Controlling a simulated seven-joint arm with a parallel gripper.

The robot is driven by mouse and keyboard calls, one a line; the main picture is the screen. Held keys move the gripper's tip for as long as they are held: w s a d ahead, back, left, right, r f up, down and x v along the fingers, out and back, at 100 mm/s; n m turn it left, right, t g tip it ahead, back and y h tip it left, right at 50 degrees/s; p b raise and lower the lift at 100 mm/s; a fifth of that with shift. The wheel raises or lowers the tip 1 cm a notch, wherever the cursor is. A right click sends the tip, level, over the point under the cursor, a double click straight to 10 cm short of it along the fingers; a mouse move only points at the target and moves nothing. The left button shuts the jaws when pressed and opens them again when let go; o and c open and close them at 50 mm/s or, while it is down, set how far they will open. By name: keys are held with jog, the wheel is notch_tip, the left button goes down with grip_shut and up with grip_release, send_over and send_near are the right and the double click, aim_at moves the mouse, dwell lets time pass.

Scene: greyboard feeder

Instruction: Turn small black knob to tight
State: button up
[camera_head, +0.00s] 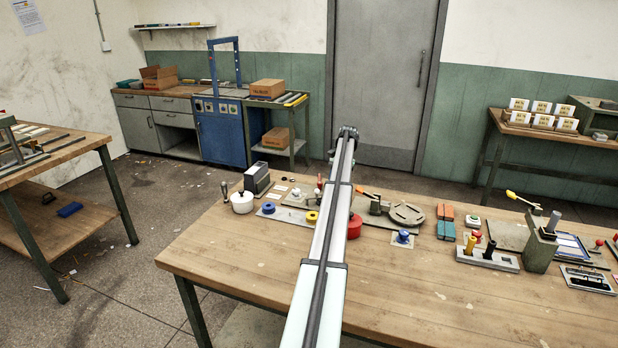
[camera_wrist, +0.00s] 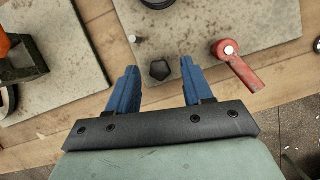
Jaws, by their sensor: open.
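The small black knob (camera_wrist: 160,70) shows in the wrist view as a dark, angular, roughly five-sided piece on a grey plate (camera_wrist: 215,15). My gripper (camera_wrist: 158,66) is open, with one blue finger on each side of the knob in the picture. Gaps show between the knob and both fingers, and it sits nearer the right one. I cannot tell how far above the plate the fingertips are. In the head view my arm covers part of the bench, and I cannot make out the gripper or the small black knob there.
A red lever (camera_wrist: 241,68) with a pale round cap lies close to the right finger. Another grey plate (camera_wrist: 70,60) and an orange-and-dark fixture (camera_wrist: 28,62) are to the left. The wooden bench (camera_head: 430,290) is clear at its front; a grey round fixture (camera_head: 407,213) stands right of my arm.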

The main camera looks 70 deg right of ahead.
jog(key=m+t, duration=0.1)
jog(key=m, duration=0.3)
jog(key=shift+s+a+m+t+h, duration=0.2)
jog(key=shift+m+t+h, duration=0.1)
jog(key=shift+t+h, duration=0.1)
jog(key=m+t+h, duration=0.1)
jog(key=m, duration=0.4)
jog(key=shift+s+a, duration=0.1)
jog(key=shift+s, duration=0.05)
jog(key=m+h, duration=0.1)
jog(key=m, duration=0.1)
jog(key=m+t+h, duration=0.1)
jog(key=m, duration=0.1)
jog(key=shift+a+m, duration=0.2)
jog(key=shift+m, duration=0.1)
jog(key=m+h, duration=0.1)
jog(key=m, duration=0.3)
jog(key=shift+a+h, duration=0.15)
jog(key=shift+h, duration=0.25)
jog(key=d+v, duration=0.1)
jog(key=v, duration=1.3)
jog(key=w+a+n+t+y, duration=0.1)
jog(key=w+a+n, duration=0.1)
jog(key=w+a, duration=0.8)
jog(key=w+a+n+y, duration=0.1)
jog(key=w+a+n, duration=0.2)
jog(key=w+a, duration=0.8)
jog(key=w, duration=0.7)
jog(key=shift+f+t+y, duration=0.2)
jog(key=shift+t+y, duration=0.2)
